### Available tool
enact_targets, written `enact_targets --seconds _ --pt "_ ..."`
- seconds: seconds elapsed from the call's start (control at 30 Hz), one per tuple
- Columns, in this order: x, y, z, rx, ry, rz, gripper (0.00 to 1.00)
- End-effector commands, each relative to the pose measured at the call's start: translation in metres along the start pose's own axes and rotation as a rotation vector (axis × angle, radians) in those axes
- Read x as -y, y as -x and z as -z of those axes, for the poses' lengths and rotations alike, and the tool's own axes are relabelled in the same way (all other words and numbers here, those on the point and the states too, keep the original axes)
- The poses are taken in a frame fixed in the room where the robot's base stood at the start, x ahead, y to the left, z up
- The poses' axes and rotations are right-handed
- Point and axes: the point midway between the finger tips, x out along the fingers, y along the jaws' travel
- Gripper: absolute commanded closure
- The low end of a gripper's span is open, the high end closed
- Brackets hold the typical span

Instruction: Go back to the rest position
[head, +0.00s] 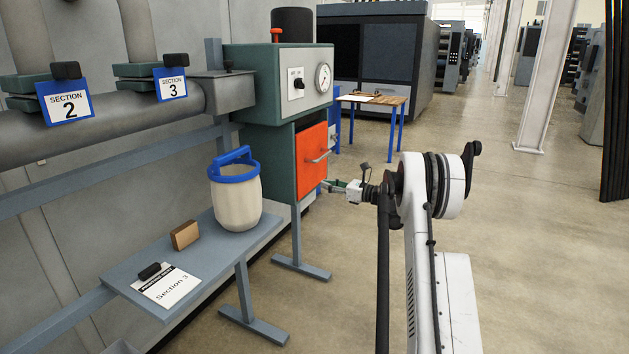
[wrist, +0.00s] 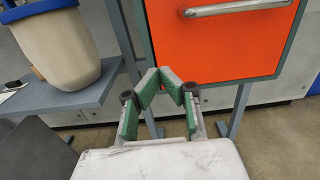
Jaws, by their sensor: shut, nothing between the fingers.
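My gripper (head: 336,185) is in front of the orange door (head: 312,159) of the green cabinet in the head view. In the wrist view my gripper (wrist: 160,77) has its green-padded fingertips together, with nothing between them. The orange door (wrist: 225,45) with its silver handle (wrist: 235,8) is just beyond and above the fingertips. The door looks closed, and the fingers look apart from the handle. My arm reaches in from the right of the head view, over open floor.
A grey shelf (head: 130,272) on the left holds a cream bucket (head: 236,203) with a blue rim, a brown block (head: 184,235) and a "Section 3" card (head: 166,287). Pipes carry section tags above. A wooden table (head: 372,98) stands behind. The floor (head: 540,240) at right is clear.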

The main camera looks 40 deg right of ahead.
Motion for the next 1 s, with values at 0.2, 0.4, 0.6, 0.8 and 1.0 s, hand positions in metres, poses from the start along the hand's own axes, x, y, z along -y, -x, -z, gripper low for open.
enact_targets --seconds 0.2,0.4,0.6,0.8,1.0 --pt "0.0 0.035 -0.001 0.0 0.0 0.001 1.0" --pt "0.0 0.047 0.0 0.0 0.0 0.0 1.0" --pt "0.0 0.048 0.0 -0.001 0.001 -0.001 1.0" --pt "-0.02 0.029 -0.021 -0.045 0.061 -0.019 1.0" --pt "-0.077 -0.008 -0.068 -0.162 0.236 -0.074 1.0"
